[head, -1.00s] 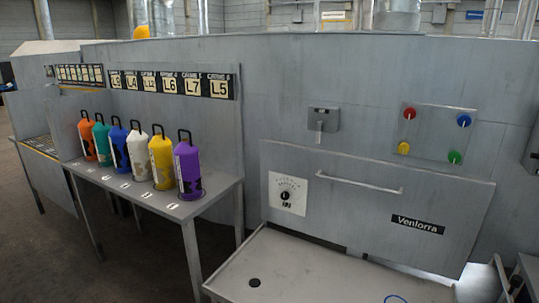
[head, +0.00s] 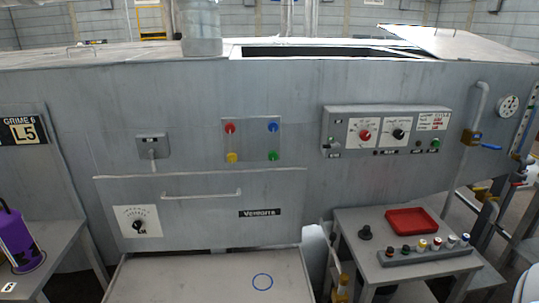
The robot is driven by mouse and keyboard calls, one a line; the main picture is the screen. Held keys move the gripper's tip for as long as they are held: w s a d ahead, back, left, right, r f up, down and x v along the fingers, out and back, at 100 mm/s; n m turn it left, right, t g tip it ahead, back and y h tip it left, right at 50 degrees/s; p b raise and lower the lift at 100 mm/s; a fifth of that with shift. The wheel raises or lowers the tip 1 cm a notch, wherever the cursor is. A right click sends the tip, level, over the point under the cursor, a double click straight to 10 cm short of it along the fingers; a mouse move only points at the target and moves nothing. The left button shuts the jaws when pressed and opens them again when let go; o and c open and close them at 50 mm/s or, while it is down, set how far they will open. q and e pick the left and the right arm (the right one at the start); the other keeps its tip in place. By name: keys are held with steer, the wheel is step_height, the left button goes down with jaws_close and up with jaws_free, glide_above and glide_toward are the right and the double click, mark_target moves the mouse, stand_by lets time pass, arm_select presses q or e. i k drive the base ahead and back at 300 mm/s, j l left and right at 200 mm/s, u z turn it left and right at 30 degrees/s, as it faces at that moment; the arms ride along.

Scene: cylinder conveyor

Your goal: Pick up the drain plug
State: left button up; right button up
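A small dark object with a wider base and a knob-like top, which looks like the drain plug (head: 365,233), stands upright on the small grey side table (head: 350,217) at the right. It is left of a red tray and apart from it. Neither of my grippers shows in the head view. Nothing is seen touching the dark object.
A red tray (head: 411,221) and a rack of several coloured-cap bottles (head: 428,251) share the side table. A purple canister (head: 17,240) stands far left. A gap separates bench and side table.

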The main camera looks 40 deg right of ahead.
mark_target(365, 234)
steer(key=z, duration=1.65)
steer(key=u, duration=0.45)
steer(key=i+l+u, duration=0.25)
steer(key=l+u, duration=0.3)
steer(key=i+l+u, duration=0.1)
steer(key=l+u, duration=0.15)
steer(key=i+l+u, duration=0.1)
steer(key=l, duration=0.55)
steer(key=i+l, duration=0.15)
steer(key=l, duration=0.5)
steer(key=i+l+u, duration=0.15)
steer(key=l, duration=0.5)
steer(key=k, duration=0.05)
